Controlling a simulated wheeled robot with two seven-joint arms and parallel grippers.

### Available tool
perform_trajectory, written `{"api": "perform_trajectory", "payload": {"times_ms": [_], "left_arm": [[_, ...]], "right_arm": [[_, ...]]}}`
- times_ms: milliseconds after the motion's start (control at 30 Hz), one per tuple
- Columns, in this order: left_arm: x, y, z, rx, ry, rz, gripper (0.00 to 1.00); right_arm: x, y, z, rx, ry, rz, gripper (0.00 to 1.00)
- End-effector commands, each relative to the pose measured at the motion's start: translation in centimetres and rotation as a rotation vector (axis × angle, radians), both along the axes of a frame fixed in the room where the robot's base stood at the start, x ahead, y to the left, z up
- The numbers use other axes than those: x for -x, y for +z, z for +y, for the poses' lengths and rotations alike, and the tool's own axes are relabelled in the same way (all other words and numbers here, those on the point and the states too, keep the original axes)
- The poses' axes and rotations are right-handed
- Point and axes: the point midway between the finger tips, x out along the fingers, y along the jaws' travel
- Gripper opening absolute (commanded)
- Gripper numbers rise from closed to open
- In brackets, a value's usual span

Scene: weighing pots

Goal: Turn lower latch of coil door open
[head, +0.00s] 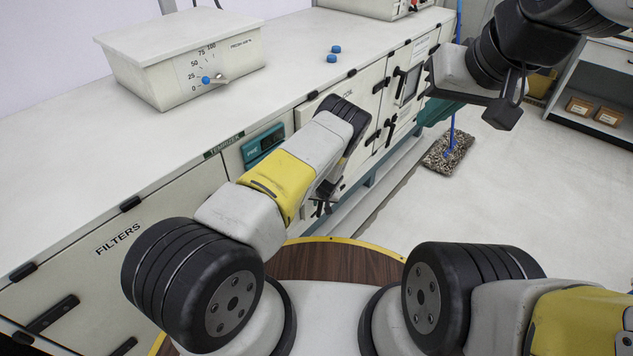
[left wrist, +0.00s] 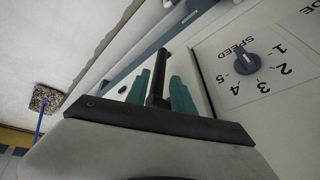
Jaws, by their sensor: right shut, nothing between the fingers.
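Black latches (head: 372,138) show on the cabinet front beyond the arm. Which one is the lower latch of the coil door is unclear. My right gripper (head: 430,82) is shut and empty at the upper right.
A speed dial (left wrist: 245,65) is beside the left gripper in the wrist view. A mop (head: 450,150) stands on the floor to the right. Open floor lies right of the cabinet.

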Motion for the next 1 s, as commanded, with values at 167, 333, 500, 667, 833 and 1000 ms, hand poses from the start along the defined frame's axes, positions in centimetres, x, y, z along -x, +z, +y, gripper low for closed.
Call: {"api": "perform_trajectory", "payload": {"times_ms": [167, 333, 500, 667, 833, 1000], "left_arm": [[-0.8, -2.3, 0.4, 0.000, 0.001, 0.001, 0.29], [-1.8, -4.6, 0.6, 0.000, 0.001, 0.002, 0.29], [-2.5, -6.0, 0.8, 0.000, 0.001, 0.001, 0.29], [-2.7, -6.6, 0.8, 0.001, 0.002, 0.001, 0.29], [-2.8, -6.7, 0.8, 0.000, 0.002, 0.002, 0.29], [-2.8, -6.7, 0.8, 0.000, 0.002, 0.002, 0.17]], "right_arm": [[0.0, 0.0, 0.0, 0.000, 0.000, -0.001, 0.00], [0.0, 0.0, 0.0, 0.000, 0.000, 0.000, 0.00], [0.0, 0.0, 0.0, 0.000, 0.000, 0.000, 0.00], [0.0, 0.0, 0.0, 0.000, 0.000, 0.000, 0.00], [0.0, 0.0, 0.0, 0.000, 0.000, 0.000, 0.00], [0.0, 0.0, 0.0, 0.000, 0.000, 0.000, 0.00]]}}
